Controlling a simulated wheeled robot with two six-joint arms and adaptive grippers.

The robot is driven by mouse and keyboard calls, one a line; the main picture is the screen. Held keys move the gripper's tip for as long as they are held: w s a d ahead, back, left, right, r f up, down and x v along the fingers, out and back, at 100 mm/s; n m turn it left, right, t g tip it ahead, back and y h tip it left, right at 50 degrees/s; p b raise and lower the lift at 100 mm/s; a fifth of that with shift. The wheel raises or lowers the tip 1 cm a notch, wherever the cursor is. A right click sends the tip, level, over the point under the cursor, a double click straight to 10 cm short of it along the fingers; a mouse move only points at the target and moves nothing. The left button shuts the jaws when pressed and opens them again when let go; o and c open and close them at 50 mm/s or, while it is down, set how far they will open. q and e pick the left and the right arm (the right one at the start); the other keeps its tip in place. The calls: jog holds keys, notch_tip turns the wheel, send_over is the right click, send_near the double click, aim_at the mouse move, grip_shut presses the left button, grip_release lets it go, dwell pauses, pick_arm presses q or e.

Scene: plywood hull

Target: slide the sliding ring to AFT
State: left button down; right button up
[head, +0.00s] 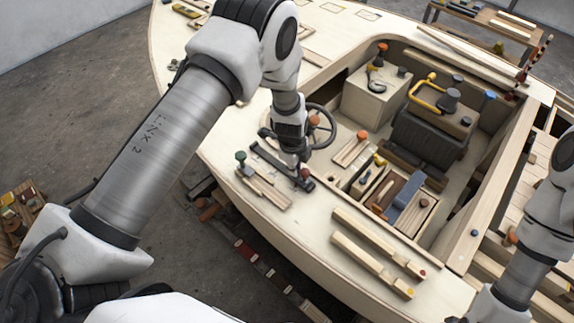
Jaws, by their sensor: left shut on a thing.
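My left arm comes in from the left, and its gripper (297,166) points down at the hull deck. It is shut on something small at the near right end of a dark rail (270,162). A dark red round piece (306,173) shows beside the fingertips; I take it to be part of the sliding ring, but the fingers hide most of it. No AFT lettering can be read. Of my right arm only links show at the right edge; its gripper is out of view.
A lever with a green knob (241,156) stands left of the rail on a slatted panel. A steering wheel (321,127) is just behind the gripper. Wooden bars (372,264) lie on the deck to the right, and the cockpit holds a dark seat (428,138).

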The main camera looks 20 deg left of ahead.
aim_at(294, 180)
pick_arm(q)
jog(key=shift+s+f, duration=0.1)
jog(key=c, duration=1.3)
grip_release()
jog(key=shift+d, duration=0.1)
jog(key=shift+o, duration=0.5)
jog(key=shift+d, duration=0.2)
jog(key=shift+a+r, duration=0.1)
jog(key=shift+r, duration=0.35)
notch_tip(294, 180, up, 11)
jog(key=s, duration=0.1)
jog(key=shift+s, duration=0.2)
